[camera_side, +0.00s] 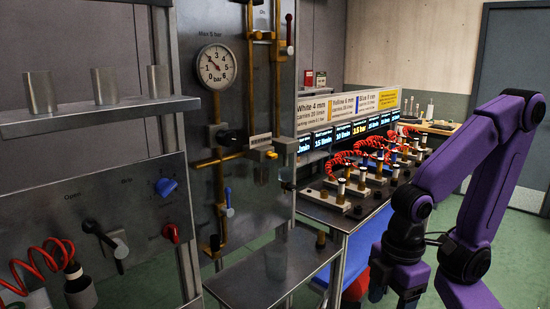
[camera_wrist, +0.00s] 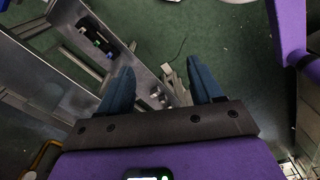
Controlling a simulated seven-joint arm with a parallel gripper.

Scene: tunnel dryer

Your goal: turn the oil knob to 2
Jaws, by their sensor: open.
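No knob I can see is legibly labelled as the oil knob. On the left panel in the side view are a blue knob (camera_side: 165,187), a red knob (camera_side: 171,233) below it, and a black lever (camera_side: 100,234) near the word "Open". The scale around the blue knob is too small to read. My gripper (camera_wrist: 159,66) is open, with two blue fingers apart and nothing held between them. In the side view my wrist hangs low at the right, far from the left panel, and the fingers are not clear there.
A pressure gauge (camera_side: 217,67) and brass pipes with a blue-handled valve (camera_side: 228,200) stand in the middle. A bench with red coiled hoses (camera_side: 375,150) and valves lies between the panels and my arm. A metal shelf (camera_side: 95,122) holds metal cups. Green floor (camera_wrist: 235,110) lies below my gripper.

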